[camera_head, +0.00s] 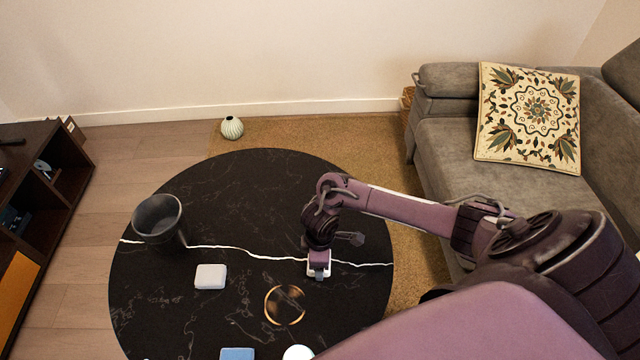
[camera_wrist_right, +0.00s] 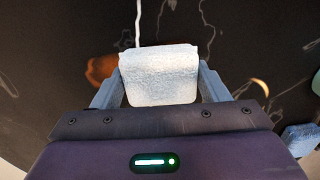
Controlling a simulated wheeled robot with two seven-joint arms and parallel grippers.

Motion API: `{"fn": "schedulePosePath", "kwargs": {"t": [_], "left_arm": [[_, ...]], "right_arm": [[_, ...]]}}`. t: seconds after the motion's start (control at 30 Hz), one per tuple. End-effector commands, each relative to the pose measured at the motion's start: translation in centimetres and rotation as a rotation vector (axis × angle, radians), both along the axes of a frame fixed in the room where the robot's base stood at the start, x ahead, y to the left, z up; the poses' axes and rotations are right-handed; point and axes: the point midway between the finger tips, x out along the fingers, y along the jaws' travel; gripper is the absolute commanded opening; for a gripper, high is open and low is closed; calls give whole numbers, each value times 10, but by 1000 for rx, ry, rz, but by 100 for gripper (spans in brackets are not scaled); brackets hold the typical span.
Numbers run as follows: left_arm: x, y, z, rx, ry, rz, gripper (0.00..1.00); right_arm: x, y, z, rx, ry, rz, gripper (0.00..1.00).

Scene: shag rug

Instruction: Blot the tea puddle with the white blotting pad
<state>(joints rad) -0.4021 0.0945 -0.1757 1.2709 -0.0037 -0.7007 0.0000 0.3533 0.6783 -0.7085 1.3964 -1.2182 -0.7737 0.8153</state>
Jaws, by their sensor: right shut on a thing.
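The white blotting pad (camera_wrist_right: 160,76) is between the fingers of my right gripper (camera_wrist_right: 158,92) in the right wrist view. In the head view, my right gripper (camera_head: 319,270) is low over the black round table and the pad's white edges show around it. I cannot tell whether the pad touches the table. A round brown patch with a gold rim, which looks like the tea puddle (camera_head: 285,305), lies below and left of the gripper in the head view. An orange-brown patch (camera_wrist_right: 100,68) shows beside the pad in the wrist view, partly hidden. My left gripper is out of view.
The black table (camera_head: 200,325) also bears a white block (camera_head: 210,277), a dark grey vessel (camera_head: 158,220), a blue block (camera_head: 237,353) and a round white thing (camera_head: 298,352) at the near edge. A grey sofa (camera_head: 450,135) stands at the right. The table's far part is clear.

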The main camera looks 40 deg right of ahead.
Motion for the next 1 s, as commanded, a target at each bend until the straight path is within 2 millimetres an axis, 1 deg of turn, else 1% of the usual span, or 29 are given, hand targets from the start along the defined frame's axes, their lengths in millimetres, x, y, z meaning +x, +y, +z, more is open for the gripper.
{"fn": "schedulePosePath", "kwargs": {"t": [0.17,1.0], "left_arm": [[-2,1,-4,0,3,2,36],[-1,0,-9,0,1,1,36]], "right_arm": [[0,0,0,0,0,0,50],[0,0,-10,1,1,0,50]]}}
